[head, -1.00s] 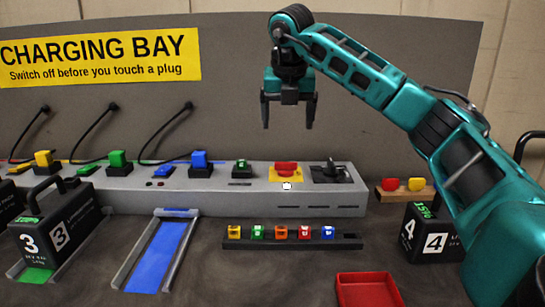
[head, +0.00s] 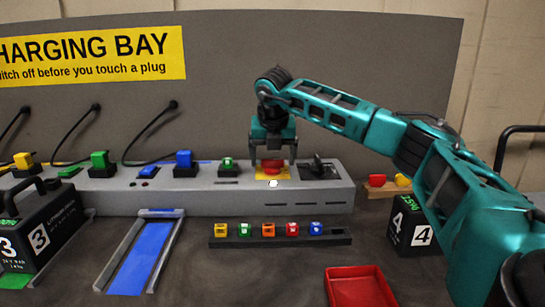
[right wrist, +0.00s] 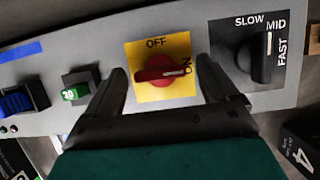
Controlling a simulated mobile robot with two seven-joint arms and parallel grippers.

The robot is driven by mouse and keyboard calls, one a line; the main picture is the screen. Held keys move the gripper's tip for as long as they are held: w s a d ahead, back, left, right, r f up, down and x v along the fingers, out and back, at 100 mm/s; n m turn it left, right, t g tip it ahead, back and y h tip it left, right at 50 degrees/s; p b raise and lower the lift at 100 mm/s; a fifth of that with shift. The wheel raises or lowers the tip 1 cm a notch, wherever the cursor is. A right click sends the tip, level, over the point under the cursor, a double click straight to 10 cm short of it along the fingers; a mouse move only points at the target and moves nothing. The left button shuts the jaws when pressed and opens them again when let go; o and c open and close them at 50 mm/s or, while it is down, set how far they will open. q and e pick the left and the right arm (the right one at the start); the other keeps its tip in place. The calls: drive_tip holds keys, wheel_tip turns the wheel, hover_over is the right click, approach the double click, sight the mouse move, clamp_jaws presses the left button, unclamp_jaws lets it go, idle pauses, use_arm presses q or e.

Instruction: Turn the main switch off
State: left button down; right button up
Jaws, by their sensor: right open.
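The main switch is a red rotary knob (head: 274,161) on a yellow plate (head: 261,175), set in the top of the grey console. In the right wrist view the red knob (right wrist: 160,73) has its bar pointing right, at the ON mark; OFF is printed at the plate's top. My right gripper (head: 273,164) is open above the switch, with one finger on each side of the knob. It also shows in the right wrist view (right wrist: 161,70), fingers apart and nothing held. I cannot tell whether a finger touches the plate. My left gripper is not in view.
A black speed knob (right wrist: 263,62) marked SLOW, MID, FAST sits right of the switch; a green plug (right wrist: 75,92) sits left. Several coloured plugs stand in a black rack (head: 220,242) in front. A red tray (head: 345,272) and a black battery box (head: 412,215) lie at the right.

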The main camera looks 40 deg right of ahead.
drive_tip(key=shift+c, duration=0.3)
drive_tip(key=shift+c, duration=0.8)
drive_tip(key=c, duration=0.8)
drive_tip(key=shift+c, duration=0.2)
